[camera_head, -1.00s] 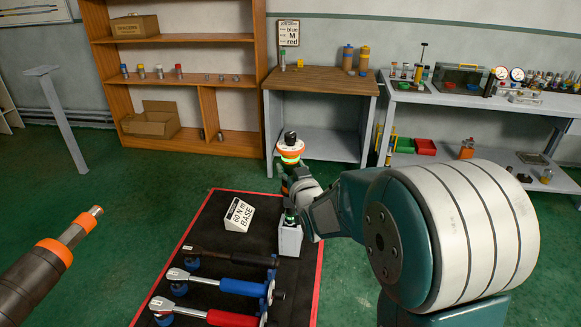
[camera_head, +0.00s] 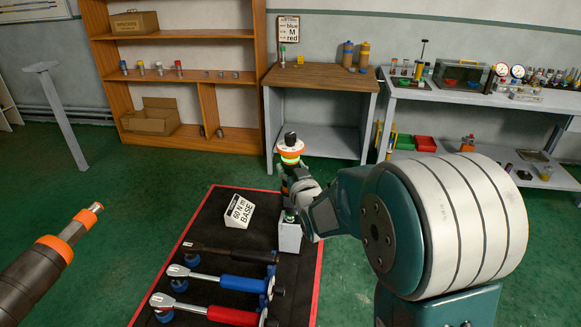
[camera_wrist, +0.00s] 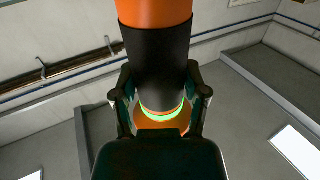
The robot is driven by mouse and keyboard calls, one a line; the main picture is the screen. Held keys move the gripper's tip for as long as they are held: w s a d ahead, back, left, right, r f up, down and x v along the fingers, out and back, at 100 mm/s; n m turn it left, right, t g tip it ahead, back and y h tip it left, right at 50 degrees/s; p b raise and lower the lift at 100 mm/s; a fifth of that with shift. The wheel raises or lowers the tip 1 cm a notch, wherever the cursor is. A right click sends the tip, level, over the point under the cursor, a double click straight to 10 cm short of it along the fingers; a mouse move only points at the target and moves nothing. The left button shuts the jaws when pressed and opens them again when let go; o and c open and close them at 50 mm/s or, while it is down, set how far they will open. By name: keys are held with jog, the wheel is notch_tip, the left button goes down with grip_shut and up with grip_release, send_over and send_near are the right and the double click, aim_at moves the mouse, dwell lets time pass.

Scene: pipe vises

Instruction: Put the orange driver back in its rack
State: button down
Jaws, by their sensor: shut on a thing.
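My gripper (camera_head: 298,186) is shut on an upright orange and black driver (camera_head: 291,146). The driver has a glowing green ring and a dark top. In the wrist view the gripper's fingers (camera_wrist: 160,97) lie on both sides of the driver's black sleeve (camera_wrist: 155,50), with orange above it and the green ring below. A small light grey block (camera_head: 289,238) stands on the mat directly below the held driver. The driver's lower end is partly hidden by my gripper, and I cannot tell whether it touches the block.
A red-edged black mat (camera_head: 200,232) carries a "60 N m BASE" sign (camera_head: 238,212) and torque wrenches (camera_head: 215,283). A dark and orange cylinder with a metal tip (camera_head: 50,255) looms close at left. Behind stand a wooden bench (camera_head: 320,77), shelves (camera_head: 180,40) and a grey bench (camera_head: 480,102).

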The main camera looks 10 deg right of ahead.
jog(key=shift+f, duration=4.15)
dwell(3.8)
